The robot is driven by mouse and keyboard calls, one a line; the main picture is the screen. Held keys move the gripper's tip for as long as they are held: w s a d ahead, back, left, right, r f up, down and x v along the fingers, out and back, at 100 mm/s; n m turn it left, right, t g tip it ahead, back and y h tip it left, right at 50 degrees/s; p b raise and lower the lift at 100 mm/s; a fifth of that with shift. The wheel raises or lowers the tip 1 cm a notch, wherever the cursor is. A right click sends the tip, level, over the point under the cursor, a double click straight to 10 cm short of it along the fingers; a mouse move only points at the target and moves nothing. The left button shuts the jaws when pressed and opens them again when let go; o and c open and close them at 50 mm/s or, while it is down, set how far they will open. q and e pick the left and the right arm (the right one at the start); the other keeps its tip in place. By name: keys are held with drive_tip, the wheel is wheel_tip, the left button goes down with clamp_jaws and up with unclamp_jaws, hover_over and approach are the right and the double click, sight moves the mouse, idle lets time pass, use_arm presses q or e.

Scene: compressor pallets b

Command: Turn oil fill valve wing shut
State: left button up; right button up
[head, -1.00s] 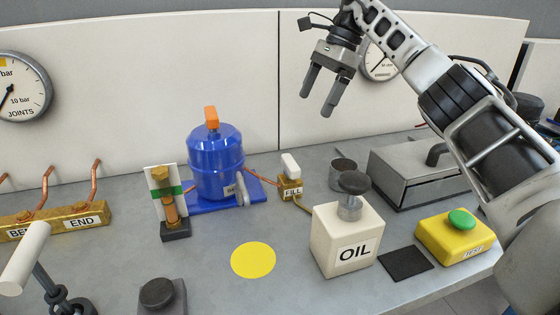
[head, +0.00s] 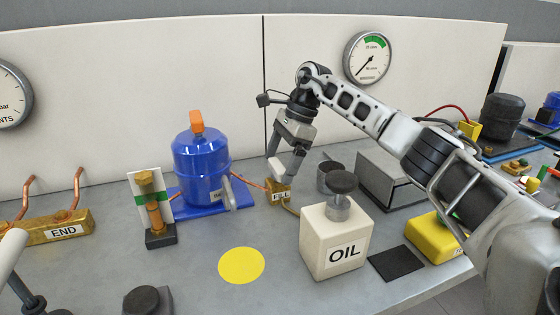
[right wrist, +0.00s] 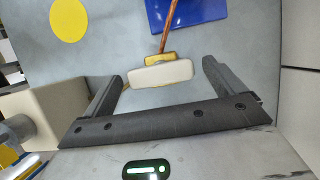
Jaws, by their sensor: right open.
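The oil fill valve is a small brass block labelled FILL (head: 280,193) beside the blue compressor. Its white wing (head: 275,168) shows partly in the head view, with my right gripper just above it. In the right wrist view the wing (right wrist: 163,75) lies crosswise between the two open fingers, with a gap to each finger. My right gripper (right wrist: 163,85) is open and empty; in the head view (head: 284,163) it points down at the valve. A copper pipe (right wrist: 168,28) runs from the valve to the compressor (head: 201,165). My left gripper is not in view.
A white OIL container (head: 322,238) with a dark cap stands in front right of the valve. A dark cup (head: 327,178) and a grey metal box (head: 390,180) stand to its right. A yellow disc (head: 241,265) lies on open table.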

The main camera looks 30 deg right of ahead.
drive_tip(key=shift+f, duration=0.15)
drive_tip(key=c, duration=1)
